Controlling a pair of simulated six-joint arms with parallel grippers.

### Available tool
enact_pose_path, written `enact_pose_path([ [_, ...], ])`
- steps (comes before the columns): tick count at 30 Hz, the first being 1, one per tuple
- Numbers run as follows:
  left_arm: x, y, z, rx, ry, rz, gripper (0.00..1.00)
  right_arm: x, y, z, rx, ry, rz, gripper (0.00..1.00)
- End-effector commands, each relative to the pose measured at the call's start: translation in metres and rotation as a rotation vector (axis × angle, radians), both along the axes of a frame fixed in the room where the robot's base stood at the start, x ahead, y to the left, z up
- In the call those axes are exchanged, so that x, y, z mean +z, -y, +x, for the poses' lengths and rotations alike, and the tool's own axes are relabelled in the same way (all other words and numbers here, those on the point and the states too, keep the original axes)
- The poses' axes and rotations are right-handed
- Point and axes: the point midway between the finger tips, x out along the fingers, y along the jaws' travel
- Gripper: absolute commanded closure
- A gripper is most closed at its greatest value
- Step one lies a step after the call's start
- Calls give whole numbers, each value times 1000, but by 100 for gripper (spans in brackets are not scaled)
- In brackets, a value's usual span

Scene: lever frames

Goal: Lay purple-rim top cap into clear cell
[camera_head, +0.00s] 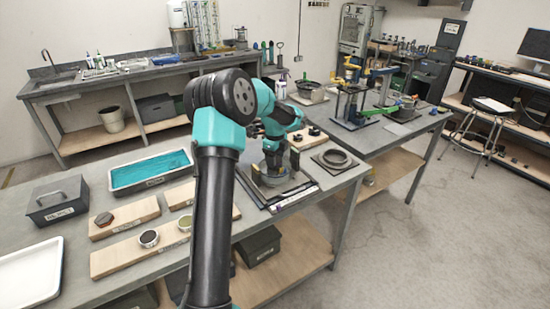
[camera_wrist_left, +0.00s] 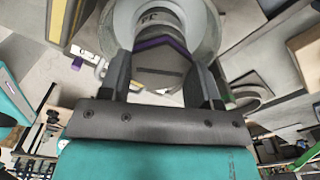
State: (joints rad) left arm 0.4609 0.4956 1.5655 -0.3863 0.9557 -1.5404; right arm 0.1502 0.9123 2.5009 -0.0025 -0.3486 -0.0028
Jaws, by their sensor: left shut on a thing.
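My left gripper (camera_head: 284,168) points down over the dark square frame (camera_head: 252,191) near the right end of the near bench. In the left wrist view, its two dark fingers (camera_wrist_left: 161,82) are shut on the purple-rim top cap (camera_wrist_left: 165,43), whose purple edge shows between and beyond the fingertips. A pale round rim (camera_wrist_left: 128,20), which looks like the clear cell, curves around the cap's far side. The cap lies over or within that rim; I cannot tell whether it is seated. In the head view the arm and fingers hide most of the cap and cell. My right gripper is not in view.
Right of the frame, a dark ring (camera_head: 337,159) sits on a square plate. To the left are wooden boards (camera_head: 125,252) with small round pieces, a teal-filled tray (camera_head: 151,170) and a grey lidded box (camera_head: 58,201). A white tray (camera_head: 30,272) lies at front left.

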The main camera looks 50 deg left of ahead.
Motion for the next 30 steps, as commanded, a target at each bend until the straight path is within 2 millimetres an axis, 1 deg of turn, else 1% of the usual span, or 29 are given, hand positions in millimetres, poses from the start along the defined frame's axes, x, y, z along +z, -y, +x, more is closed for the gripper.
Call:
enact_pose_path([
  [22, -3, 0, 0, 0, 1, 0, 76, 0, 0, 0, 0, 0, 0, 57],
  [23, -3, 0, 0, 0, 1, 0, 41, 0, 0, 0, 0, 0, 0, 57],
  [30, -3, 0, 0, 0, 1, 0, 18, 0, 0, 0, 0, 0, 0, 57],
])
